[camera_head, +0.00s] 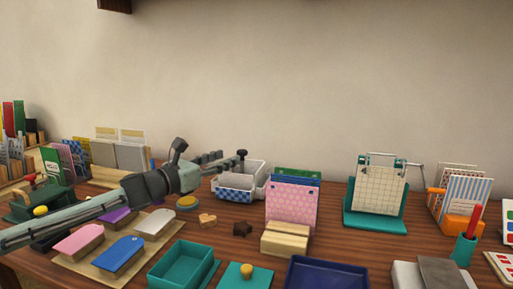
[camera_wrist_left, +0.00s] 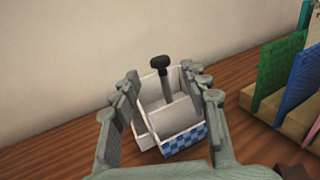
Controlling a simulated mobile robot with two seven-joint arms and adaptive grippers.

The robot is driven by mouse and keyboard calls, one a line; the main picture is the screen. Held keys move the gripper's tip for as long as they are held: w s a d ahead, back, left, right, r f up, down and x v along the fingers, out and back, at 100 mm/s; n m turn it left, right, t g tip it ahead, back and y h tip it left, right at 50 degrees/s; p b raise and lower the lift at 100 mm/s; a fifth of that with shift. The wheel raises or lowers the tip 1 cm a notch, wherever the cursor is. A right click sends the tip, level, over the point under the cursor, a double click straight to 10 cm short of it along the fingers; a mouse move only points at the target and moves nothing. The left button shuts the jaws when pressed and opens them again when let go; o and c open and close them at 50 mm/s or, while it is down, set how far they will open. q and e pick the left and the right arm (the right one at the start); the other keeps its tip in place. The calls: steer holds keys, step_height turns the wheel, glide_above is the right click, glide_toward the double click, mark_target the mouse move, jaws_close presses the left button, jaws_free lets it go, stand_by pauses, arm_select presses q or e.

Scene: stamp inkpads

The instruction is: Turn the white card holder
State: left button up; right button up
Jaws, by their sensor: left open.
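The white card holder (camera_head: 234,194) is a small open white box with a blue checkered side, standing on the table at the back, near the wall. It also shows in the left wrist view (camera_wrist_left: 186,141), with a dark round-topped knob (camera_wrist_left: 160,63) rising at its far side and a pale slanted panel inside. My left gripper (camera_head: 238,160) reaches in from the left at the holder. In the left wrist view its open fingers (camera_wrist_left: 160,80) show on either side of the holder, with nothing clamped; contact cannot be told. My right gripper is not in view.
A pink dotted card (camera_head: 291,207) in a wooden stand is right of the holder. A board of coloured tags (camera_head: 119,255) lies under my left arm. A teal stand with a white grid card (camera_head: 379,190) is farther right.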

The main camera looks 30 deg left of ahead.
mark_target(238, 152)
arm_select(q)
steer(key=shift+w, duration=0.1)
steer(key=shift+w+d+r, duration=0.1)
steer(key=shift+w+r, duration=0.1)
steer(key=shift+w, duration=0.4)
steer(key=w, duration=0.3)
steer(key=w+p, duration=0.1)
steer(key=shift+w+d, duration=0.3)
steer(key=shift+w, duration=0.05)
steer(key=shift+w+d+f, duration=0.15)
steer(key=shift+w+d, duration=0.05)
steer(key=shift+w, duration=0.45)
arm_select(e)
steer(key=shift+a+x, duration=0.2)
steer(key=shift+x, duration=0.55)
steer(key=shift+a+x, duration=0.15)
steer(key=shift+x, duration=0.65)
arm_select(q)
steer(key=shift+c, duration=0.2)
